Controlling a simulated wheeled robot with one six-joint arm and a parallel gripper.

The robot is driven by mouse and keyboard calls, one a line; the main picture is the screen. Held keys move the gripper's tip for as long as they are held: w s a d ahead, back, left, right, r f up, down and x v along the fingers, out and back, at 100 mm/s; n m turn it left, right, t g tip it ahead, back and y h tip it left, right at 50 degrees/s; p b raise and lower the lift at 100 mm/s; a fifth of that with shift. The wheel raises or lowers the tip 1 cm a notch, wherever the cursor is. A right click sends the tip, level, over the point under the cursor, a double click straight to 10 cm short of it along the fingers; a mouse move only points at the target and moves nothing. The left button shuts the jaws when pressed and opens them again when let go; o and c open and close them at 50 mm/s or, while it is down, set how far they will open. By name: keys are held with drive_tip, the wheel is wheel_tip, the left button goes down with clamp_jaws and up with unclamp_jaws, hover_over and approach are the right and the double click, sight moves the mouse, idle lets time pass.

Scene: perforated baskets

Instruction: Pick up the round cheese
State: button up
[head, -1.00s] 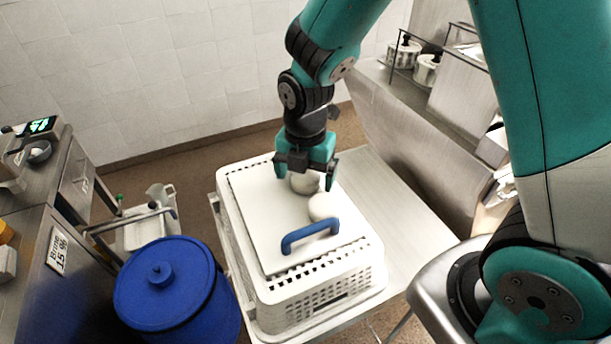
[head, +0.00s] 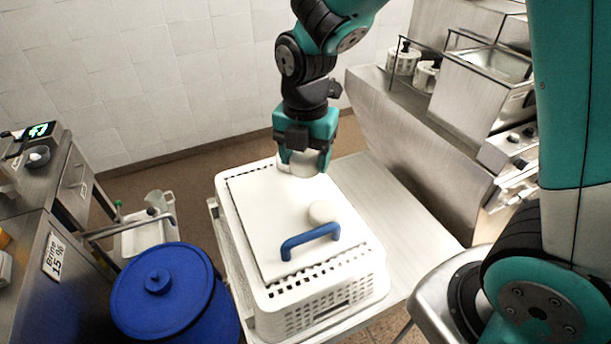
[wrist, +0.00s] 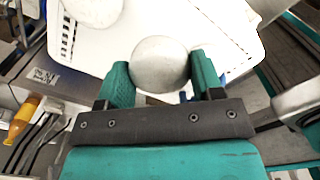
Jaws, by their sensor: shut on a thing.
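My gripper (head: 304,158) is shut on a round white cheese (head: 301,168) and holds it above the far end of the white lid (head: 262,200). In the wrist view the held cheese (wrist: 160,64) sits between the two teal fingers, one on each side. A second white rounded piece (head: 322,212) rests on the lid beside the blue handle (head: 311,241). Part of this second piece also shows at the top of the wrist view (wrist: 93,8). The upper part of the held cheese is hidden by the fingers in the head view.
The lid lies on a white perforated basket (head: 318,294) on a metal table (head: 375,195). A blue lidded drum (head: 163,287) stands at the left front. A steel counter with pots (head: 404,60) is at the right. The table right of the basket is bare.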

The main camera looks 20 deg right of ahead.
sight(306, 157)
wheel_tip(306, 157, up, 15)
drive_tip(key=b, duration=0.2)
drive_tip(key=shift+f, duration=0.15)
